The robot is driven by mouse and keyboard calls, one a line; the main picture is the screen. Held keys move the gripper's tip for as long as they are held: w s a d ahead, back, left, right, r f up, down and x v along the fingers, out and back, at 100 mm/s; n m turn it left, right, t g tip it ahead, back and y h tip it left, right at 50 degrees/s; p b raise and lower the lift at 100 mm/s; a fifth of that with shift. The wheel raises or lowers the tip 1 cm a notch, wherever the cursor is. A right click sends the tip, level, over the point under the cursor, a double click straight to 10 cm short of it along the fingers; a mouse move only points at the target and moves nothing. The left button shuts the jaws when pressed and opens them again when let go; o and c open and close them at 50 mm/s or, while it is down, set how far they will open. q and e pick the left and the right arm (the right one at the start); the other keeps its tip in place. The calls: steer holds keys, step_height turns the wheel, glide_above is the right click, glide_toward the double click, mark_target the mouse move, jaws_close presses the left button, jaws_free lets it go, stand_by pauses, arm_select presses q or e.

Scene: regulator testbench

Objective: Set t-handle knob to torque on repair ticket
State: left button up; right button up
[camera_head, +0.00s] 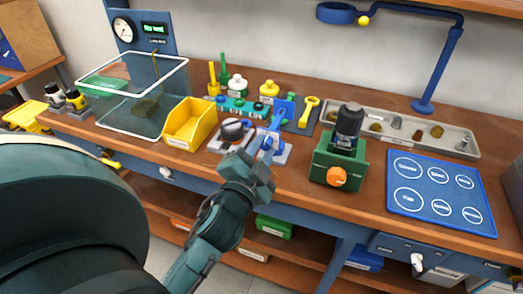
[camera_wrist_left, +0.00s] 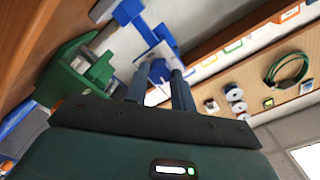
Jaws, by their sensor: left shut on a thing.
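A blue t-handle knob (camera_head: 272,142) stands on a pale grey base plate near the front of the bench. My left gripper (camera_head: 262,172) reaches it from the front, and the gripper's body hides part of the knob and plate. In the left wrist view my two fingers (camera_wrist_left: 160,88) are on either side of a blue part of the knob (camera_wrist_left: 159,70), and they are shut on it. The knob's exact angle and any scale marks are too small to read. No repair ticket can be made out clearly. My right gripper is not in view.
A black round knob on a plate (camera_head: 233,130) and a yellow bin (camera_head: 188,124) stand left of it. A green fixture (camera_head: 338,160) with an orange knob stands right. Behind is a teal rack (camera_head: 240,107). A blue mat (camera_head: 437,192) lies far right.

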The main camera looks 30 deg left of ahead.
arm_select(q)
steer(key=shift+n, duration=0.5)
steer(key=o, duration=1)
